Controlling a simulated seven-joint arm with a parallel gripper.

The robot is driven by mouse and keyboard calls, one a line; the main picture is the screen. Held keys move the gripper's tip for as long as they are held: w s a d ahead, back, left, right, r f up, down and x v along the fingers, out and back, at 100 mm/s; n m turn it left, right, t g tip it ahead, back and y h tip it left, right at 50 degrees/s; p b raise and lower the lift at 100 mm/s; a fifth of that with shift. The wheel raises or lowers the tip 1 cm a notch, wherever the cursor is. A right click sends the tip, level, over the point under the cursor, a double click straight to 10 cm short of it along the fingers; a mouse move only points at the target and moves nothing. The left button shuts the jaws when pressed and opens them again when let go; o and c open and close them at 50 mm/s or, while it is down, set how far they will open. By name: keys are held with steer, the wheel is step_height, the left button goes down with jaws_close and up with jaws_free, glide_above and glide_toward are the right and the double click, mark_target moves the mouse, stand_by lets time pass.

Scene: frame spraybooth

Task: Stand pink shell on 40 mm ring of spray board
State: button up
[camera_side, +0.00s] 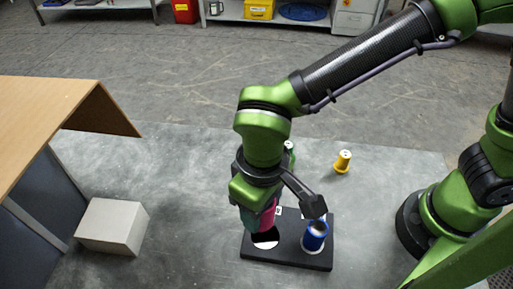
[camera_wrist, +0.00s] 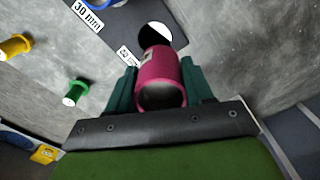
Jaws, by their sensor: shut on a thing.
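The pink shell (camera_wrist: 162,72) is a hollow cylinder held between the two dark green fingers of my gripper (camera_wrist: 159,88) in the wrist view. In the side view the pink shell (camera_side: 267,217) shows partly behind my gripper (camera_side: 260,218), over the left part of the black spray board (camera_side: 287,254). A white round ring mark (camera_side: 265,243) lies on the board just below the shell; it also shows beyond the shell in the wrist view (camera_wrist: 163,33). Its label is partly hidden and I cannot read it. I cannot tell whether the shell touches the board.
A blue shell (camera_side: 314,236) stands at the board's right end, near the "30 mm" label (camera_wrist: 88,13). A yellow shell (camera_side: 343,161) and a green shell (camera_wrist: 75,92) stand off the board.

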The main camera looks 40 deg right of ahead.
mark_target(267, 220)
steer(key=shift+n, duration=0.4)
steer(key=shift+s+d+f, duration=0.1)
steer(key=shift+d+f, duration=0.1)
steer(key=shift+f, duration=0.7)
steer(key=shift+d+f, duration=0.15)
steer(key=shift+f, duration=0.8)
steer(key=shift+s+d+f, duration=0.1)
steer(key=shift+d+f, duration=0.1)
steer(key=shift+f, duration=0.7)
steer(key=shift+f, duration=0.95)
steer(key=o, duration=1.3)
steer(key=shift+w+r, duration=0.1)
steer(key=shift+r, duration=0.05)
step_height(267, 220, up, 17)
steer(key=shift+f, duration=0.15)
